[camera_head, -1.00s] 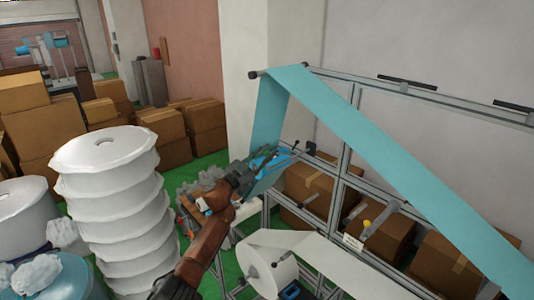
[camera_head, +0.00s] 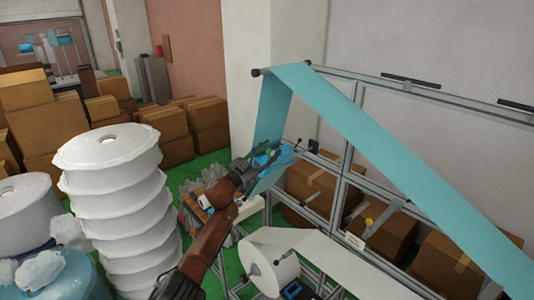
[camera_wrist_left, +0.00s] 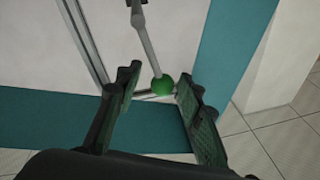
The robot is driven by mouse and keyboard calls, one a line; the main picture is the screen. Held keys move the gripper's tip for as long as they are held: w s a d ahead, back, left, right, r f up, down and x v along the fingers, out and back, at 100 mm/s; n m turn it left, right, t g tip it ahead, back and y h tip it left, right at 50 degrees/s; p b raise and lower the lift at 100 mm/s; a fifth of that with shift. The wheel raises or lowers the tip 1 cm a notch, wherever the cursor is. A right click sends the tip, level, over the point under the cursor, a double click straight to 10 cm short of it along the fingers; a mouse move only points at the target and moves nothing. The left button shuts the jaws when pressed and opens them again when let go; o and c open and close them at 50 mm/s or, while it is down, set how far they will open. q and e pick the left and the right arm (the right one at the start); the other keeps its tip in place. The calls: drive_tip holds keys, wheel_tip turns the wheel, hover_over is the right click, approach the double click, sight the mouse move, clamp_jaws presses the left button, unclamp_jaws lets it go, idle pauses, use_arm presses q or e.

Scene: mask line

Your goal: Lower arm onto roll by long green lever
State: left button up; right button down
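The long lever (camera_wrist_left: 146,40) is a grey rod with a green ball knob (camera_wrist_left: 162,85) at its end, seen in the left wrist view. The knob lies between the spread fingers of my left gripper (camera_wrist_left: 160,95), nearer the right finger. I cannot tell if a finger touches it. In the head view my left gripper (camera_head: 262,165) is beside the hanging teal sheet (camera_head: 272,108), with blue parts and a bit of green at its fingertips. A white roll (camera_head: 268,262) sits low on the frame, below and right of the gripper. My right gripper is not in view.
A metal frame (camera_head: 352,130) carries the teal sheet over its top bar. A stack of white rolls (camera_head: 112,190) stands at the left. Cardboard boxes (camera_head: 170,130) fill the back. Green floor (camera_head: 205,165) shows between.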

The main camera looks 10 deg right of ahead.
use_arm(q)
drive_tip(key=shift+s+a+f, duration=0.2)
drive_tip(key=shift+s+a, duration=0.1)
drive_tip(key=shift+a, duration=0.35)
drive_tip(key=v, duration=1)
drive_tip(key=shift+s, duration=0.3)
drive_tip(key=shift+a+f, duration=0.1)
